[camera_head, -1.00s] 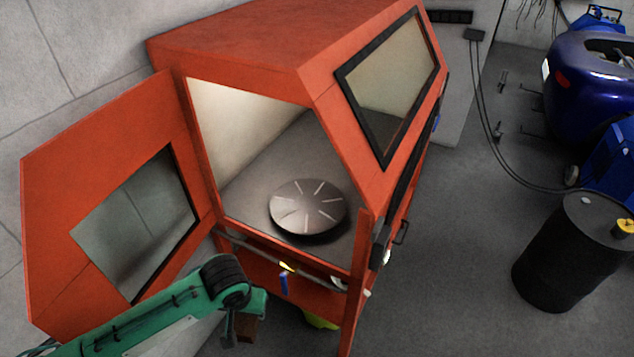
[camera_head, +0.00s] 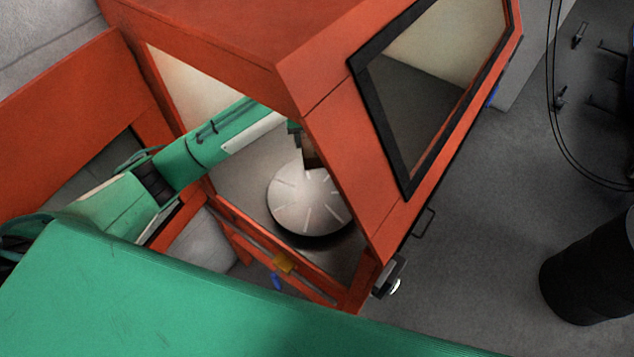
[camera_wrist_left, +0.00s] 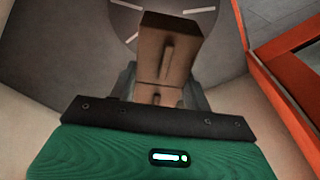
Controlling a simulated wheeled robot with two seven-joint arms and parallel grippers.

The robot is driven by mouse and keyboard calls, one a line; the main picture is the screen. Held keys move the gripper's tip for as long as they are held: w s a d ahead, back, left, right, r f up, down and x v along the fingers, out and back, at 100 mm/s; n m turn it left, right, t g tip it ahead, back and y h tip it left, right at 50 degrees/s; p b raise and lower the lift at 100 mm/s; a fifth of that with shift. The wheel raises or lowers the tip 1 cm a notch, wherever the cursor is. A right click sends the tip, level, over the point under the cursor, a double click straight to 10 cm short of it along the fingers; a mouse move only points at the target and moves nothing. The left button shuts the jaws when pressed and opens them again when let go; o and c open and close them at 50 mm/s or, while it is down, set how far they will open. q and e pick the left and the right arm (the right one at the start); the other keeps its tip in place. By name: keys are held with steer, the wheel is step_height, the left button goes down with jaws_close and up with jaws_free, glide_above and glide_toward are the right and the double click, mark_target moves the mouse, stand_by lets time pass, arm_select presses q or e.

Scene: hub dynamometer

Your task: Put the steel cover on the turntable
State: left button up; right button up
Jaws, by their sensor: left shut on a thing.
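The turntable (camera_head: 310,200) is a round grey disc with light radial slots, on the floor of the open orange cabinet; it shows at the top of the left wrist view (camera_wrist_left: 75,22). My left gripper (camera_head: 297,135) reaches into the cabinet and is shut on a brownish, box-like piece, which I take as the steel cover (camera_head: 309,155). In the left wrist view the cover (camera_wrist_left: 185,42) juts forward from the jaws (camera_wrist_left: 160,88) with a raised rib on its face. It overlaps the disc in both views; I cannot tell the height gap. The right gripper is not in view.
The orange cabinet (camera_head: 345,160) has a window frame and front post close to the right of my gripper. Its open door (camera_head: 70,90) stands at left. A black drum (camera_head: 590,270) stands at right. The turntable's visible top is clear.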

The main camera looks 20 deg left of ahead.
arm_select(q)
step_height(320, 180, down, 16)
steer(key=p, duration=0.3)
steer(key=shift+r, duration=0.25)
step_height(320, 180, down, 4)
steer(key=shift+f+p, duration=0.1)
steer(key=shift+p, duration=0.3)
steer(key=o, duration=1.3)
steer(key=shift+f, duration=0.1)
steer(key=shift+c, duration=0.2)
step_height(320, 180, up, 12)
steer(key=s+b, duration=0.1)
steer(key=b, duration=0.1)
steer(key=shift+s+d, duration=0.4)
